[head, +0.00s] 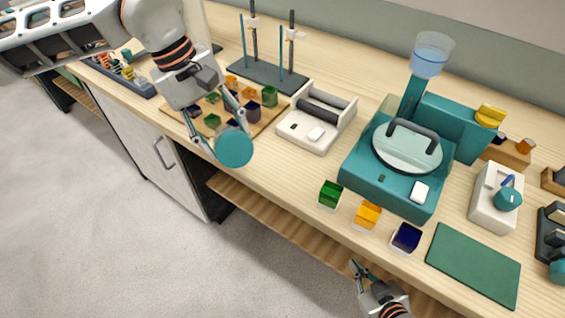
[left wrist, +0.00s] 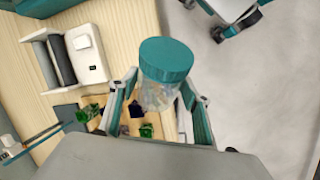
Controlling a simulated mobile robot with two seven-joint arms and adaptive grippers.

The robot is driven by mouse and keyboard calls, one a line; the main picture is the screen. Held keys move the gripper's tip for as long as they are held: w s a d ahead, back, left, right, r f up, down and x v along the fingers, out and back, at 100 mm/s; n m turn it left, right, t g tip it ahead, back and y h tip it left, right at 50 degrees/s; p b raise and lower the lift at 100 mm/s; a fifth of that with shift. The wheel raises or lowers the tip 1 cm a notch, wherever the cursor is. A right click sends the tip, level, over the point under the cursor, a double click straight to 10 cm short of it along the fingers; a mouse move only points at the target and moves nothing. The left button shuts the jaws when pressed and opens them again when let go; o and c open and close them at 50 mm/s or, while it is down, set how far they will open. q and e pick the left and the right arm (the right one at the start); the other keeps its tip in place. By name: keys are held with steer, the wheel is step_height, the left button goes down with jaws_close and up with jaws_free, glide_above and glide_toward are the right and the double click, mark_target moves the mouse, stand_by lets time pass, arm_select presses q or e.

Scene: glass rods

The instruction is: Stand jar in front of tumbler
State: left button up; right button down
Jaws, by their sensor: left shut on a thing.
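The jar is clear with a teal lid. Its lid (head: 233,148) shows in the head view at the counter's front edge, and its clear body (left wrist: 158,96) shows in the left wrist view. My left gripper (head: 220,135) is shut on the jar and holds it up, seemingly beyond the front edge. A white frame (head: 313,132) with dark rollers and a white switch looks like the tumbler; it stands right of the jar and also shows in the left wrist view (left wrist: 90,58). My right gripper (head: 358,268) is low in the head view, empty; its finger gap is unclear.
A teal machine (head: 358,165) with a domed lid stands right of the white frame. Green (head: 330,193), orange (head: 367,214) and navy (head: 406,238) blocks stand before it. A board (head: 264,124) with several coloured pieces lies behind the left gripper. Bare wood fronts the white frame.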

arm_select(q)
steer(key=w+d+r+n+t+h, duration=0.1)
steer(key=d+r+n+h, duration=0.4)
steer(key=r+n, duration=0.2)
steer(key=w+d+r+n+t+h, duration=0.1)
steer(key=d+r+n+h, duration=0.35)
steer(key=r+n, duration=0.25)
steer(key=f, duration=1.3)
steer(key=f+b, duration=0.1)
steer(key=f, duration=0.5)
steer(key=shift+s+a+f, duration=0.1)
steer(key=shift+a+f, duration=0.2)
steer(key=shift+a, duration=0.1)
steer(key=o, duration=1.5)
